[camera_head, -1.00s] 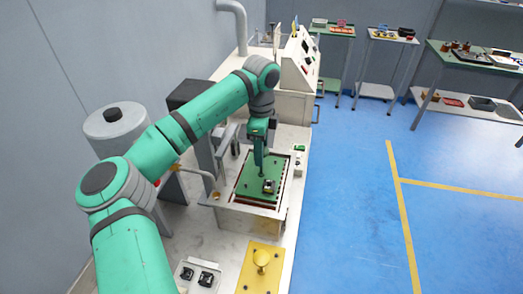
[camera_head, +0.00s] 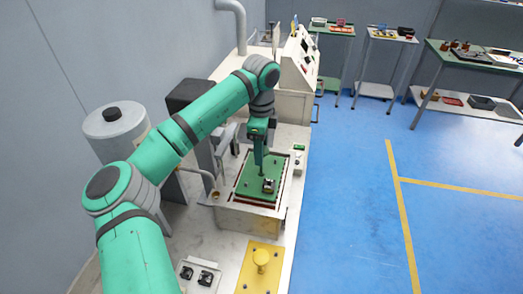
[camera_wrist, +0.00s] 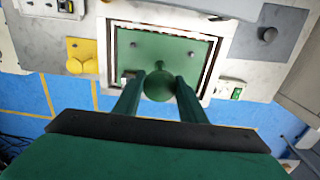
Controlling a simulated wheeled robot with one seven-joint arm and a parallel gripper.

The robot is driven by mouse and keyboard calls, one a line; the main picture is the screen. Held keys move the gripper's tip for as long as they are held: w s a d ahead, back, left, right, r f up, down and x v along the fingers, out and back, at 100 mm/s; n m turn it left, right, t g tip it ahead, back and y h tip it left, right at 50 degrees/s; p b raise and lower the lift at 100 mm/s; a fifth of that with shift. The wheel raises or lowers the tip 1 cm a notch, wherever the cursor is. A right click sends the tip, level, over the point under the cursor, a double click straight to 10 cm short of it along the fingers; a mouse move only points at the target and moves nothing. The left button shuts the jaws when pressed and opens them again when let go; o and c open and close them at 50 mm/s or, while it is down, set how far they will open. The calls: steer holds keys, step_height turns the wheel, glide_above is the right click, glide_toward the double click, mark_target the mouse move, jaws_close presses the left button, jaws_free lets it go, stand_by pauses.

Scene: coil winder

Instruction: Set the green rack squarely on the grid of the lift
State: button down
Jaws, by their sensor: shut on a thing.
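The green rack (camera_head: 255,187) is a flat plate with small studs and a small black-and-white part (camera_head: 269,185) near its front right. It lies over the framed opening of the lift (camera_head: 250,222), slightly turned against the frame. A dark red strip of the grid (camera_head: 262,204) shows along its front edge. My gripper (camera_head: 260,170) reaches down from above. In the wrist view my gripper (camera_wrist: 159,82) is shut on the rack's round green knob (camera_wrist: 158,86), and the rack (camera_wrist: 185,48) fills most of the opening. I cannot tell whether the rack touches the grid.
A yellow plate with a knob (camera_head: 262,262) and a tray with black parts (camera_head: 200,276) lie in front of the lift. A thin bent pipe (camera_head: 208,182) is close on its left. A control panel (camera_head: 298,58) stands behind.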

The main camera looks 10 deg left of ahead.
steer(key=shift+f, duration=0.85)
steer(key=c, duration=1)
jaws_free()
steer(key=shift+c, duration=0.2)
step_height(320, 180, up, 11)
steer(key=shift+f, duration=0.1)
